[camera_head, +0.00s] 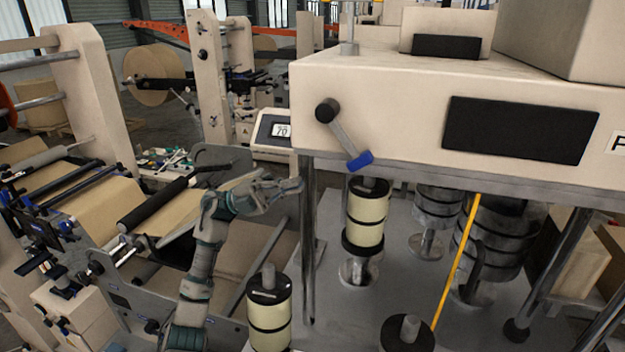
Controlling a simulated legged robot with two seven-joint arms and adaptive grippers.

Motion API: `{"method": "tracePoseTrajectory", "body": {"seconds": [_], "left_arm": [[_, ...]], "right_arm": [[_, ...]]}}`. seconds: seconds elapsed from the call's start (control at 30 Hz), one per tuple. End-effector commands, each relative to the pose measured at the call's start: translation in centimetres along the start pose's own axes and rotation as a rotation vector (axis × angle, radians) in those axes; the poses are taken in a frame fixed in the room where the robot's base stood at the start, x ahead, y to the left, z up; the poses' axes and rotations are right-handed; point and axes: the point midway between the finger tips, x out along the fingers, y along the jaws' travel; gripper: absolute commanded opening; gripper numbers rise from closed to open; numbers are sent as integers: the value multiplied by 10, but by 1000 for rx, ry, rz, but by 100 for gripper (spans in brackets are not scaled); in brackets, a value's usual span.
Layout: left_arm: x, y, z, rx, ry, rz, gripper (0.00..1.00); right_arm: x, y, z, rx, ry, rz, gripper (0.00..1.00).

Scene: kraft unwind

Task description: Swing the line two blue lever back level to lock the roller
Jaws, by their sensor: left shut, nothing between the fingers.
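A lever with a blue grip (360,161) hangs on the front of the large cream machine housing (400,105). Its grey metal arm slants down and to the right from a black pivot knob (326,110), so it is tilted, not level. My left gripper (296,186) is shut and empty, below and to the left of the blue grip, apart from it, near a metal post. My left arm rises from the bottom of the view. My right gripper is not in view. Which roller the lever locks cannot be told.
Upright cream and black rollers (366,215) stand under the housing. A metal post (308,240) is close to my left gripper. A display reading 70 (281,130) sits behind. A yellow rod (455,262) slants at the right. Kraft paper machines (60,180) fill the left.

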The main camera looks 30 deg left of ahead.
Motion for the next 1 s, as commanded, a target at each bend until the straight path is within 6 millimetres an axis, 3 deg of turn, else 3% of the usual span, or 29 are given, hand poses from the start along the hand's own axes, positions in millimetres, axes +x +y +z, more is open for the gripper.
{"method": "tracePoseTrajectory", "body": {"seconds": [0.2, 0.67, 0.83, 1.0], "left_arm": [[-22, 1, 1, -2, 1, 0, 0], [-22, 2, 1, -35, 3, -4, 0], [-23, 7, 1, -253, 12, -34, 0], [-24, 16, 0, -646, 40, -83, 0]], "right_arm": [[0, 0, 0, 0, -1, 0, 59], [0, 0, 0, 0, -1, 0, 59], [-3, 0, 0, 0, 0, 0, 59], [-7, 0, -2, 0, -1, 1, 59]]}}
